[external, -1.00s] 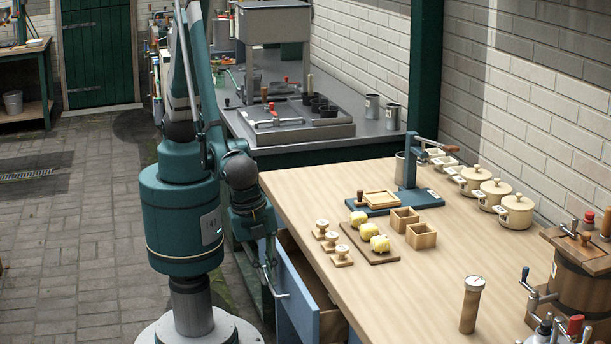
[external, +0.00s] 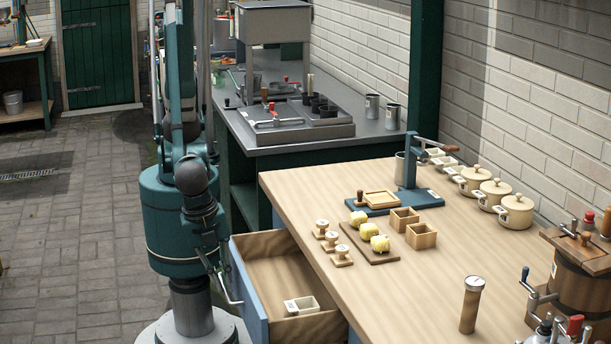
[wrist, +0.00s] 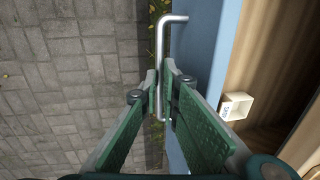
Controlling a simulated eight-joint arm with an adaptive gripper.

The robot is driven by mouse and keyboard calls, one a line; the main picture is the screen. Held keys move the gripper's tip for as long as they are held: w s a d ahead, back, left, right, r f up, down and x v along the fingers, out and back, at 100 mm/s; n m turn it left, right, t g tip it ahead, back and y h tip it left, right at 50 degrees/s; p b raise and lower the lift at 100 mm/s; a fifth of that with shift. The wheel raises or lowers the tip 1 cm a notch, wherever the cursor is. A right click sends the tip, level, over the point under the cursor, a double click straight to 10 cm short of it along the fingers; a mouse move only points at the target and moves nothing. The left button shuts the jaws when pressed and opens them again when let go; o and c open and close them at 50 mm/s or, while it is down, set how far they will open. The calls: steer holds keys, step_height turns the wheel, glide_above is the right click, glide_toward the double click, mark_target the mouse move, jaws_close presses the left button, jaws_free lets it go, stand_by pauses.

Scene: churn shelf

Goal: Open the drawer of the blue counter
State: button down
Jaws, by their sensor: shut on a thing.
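The blue counter's drawer (external: 272,262) stands well out from under the wooden top, with its wooden inside showing. Its blue front (external: 248,290) faces left, and the bar handle (external: 229,290) is on that front. In the wrist view the metal handle (wrist: 159,52) runs down between the two green finger pads of my gripper (wrist: 163,95), which is shut on it. In the external view my gripper (external: 222,274) is at the drawer front, its fingertips small and partly hard to make out. A small white box (external: 301,305) lies inside the drawer; it also shows in the wrist view (wrist: 236,105).
The wooden counter top (external: 420,265) holds stamps, a board with yellow butter pieces (external: 367,237), wooden boxes, a blue press and lidded pots. A green-framed bench (external: 300,145) stands behind. The paved floor (external: 80,240) left of my base is clear.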

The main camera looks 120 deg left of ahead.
steer(key=s+d, duration=0.9)
steer(key=c, duration=2.9)
jaws_free()
steer(key=shift+o, duration=0.2)
steer(key=shift+r, duration=0.2)
step_height(320, 180, up, 11)
steer(key=s+d, duration=0.1)
steer(key=shift+s+d+r, duration=0.2)
steer(key=shift+s+d, duration=0.1)
